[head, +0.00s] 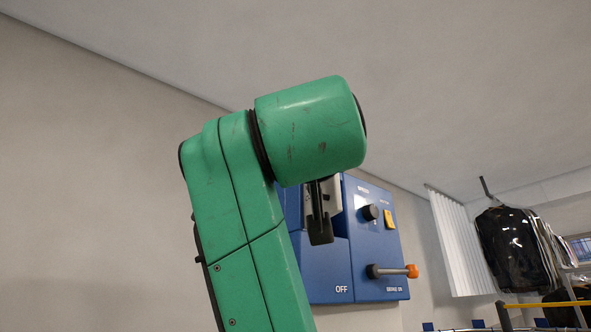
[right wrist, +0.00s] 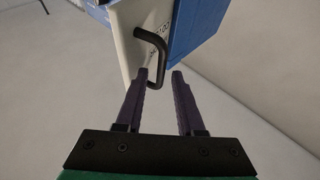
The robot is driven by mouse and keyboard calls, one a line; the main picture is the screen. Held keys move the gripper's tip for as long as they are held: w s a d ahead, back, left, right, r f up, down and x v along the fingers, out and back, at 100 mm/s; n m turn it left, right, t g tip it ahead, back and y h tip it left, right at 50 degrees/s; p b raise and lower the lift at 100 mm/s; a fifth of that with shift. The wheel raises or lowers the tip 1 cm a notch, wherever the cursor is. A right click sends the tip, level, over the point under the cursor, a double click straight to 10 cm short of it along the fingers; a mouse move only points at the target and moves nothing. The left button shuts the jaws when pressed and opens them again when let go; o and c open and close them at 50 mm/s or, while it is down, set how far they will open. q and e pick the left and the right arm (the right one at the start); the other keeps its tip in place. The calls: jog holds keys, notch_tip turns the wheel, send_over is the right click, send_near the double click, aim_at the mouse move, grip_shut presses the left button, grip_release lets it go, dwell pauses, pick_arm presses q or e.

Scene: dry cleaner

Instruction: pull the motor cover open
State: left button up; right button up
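A blue machine housing (head: 329,270) is on the wall in the head view. Its pale panel (head: 334,194) is partly hidden by my green arm. In the right wrist view, a white face (right wrist: 132,48) on the blue box carries a black U-shaped handle (right wrist: 161,60). My right gripper (right wrist: 160,73) is open below the handle. The handle's lower end shows between the two purple fingertips, with gaps visible on either side; I cannot tell its depth relative to them. My left gripper is not in view.
The housing also has a black knob (head: 370,212), a yellow label (head: 389,219), an orange-tipped lever (head: 411,271) and "OFF" lettering. Dark bagged clothes (head: 514,250) hang at the right beside a white curtain (head: 460,248). A yellow rail (head: 545,303) is at lower right.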

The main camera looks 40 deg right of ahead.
jog(key=b+v, duration=0.6)
jog(key=v, duration=0.7)
jog(key=shift+s+a+f+b, duration=0.15)
jog(key=shift+a+f+b, duration=0.05)
jog(key=shift+f+b, duration=0.15)
